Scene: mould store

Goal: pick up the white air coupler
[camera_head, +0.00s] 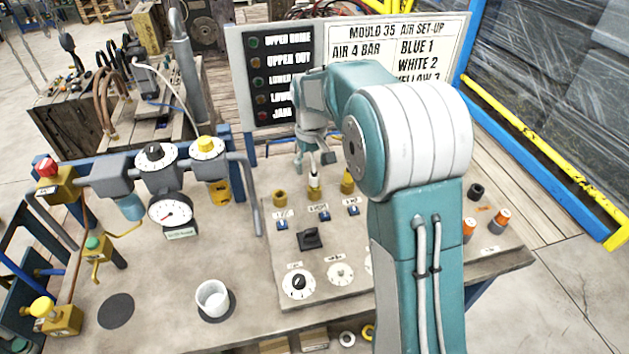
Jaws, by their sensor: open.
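A small white piece (314,180), which looks like the white air coupler, stands upright on the middle brass fitting (315,192) of the bench panel. My gripper (314,161) is open and points down just above it, at the far side of my arm. One finger is to the left and a darker tip to the right. The picture is too small to tell whether a finger touches the white piece. My arm hides part of the panel's right side.
Brass fittings stand left (280,198) and right (347,181) of the middle one. A white cup (212,298) and a gauge assembly (170,210) are left. Orange-topped parts (499,220) are right. A sign board (350,50) stands behind.

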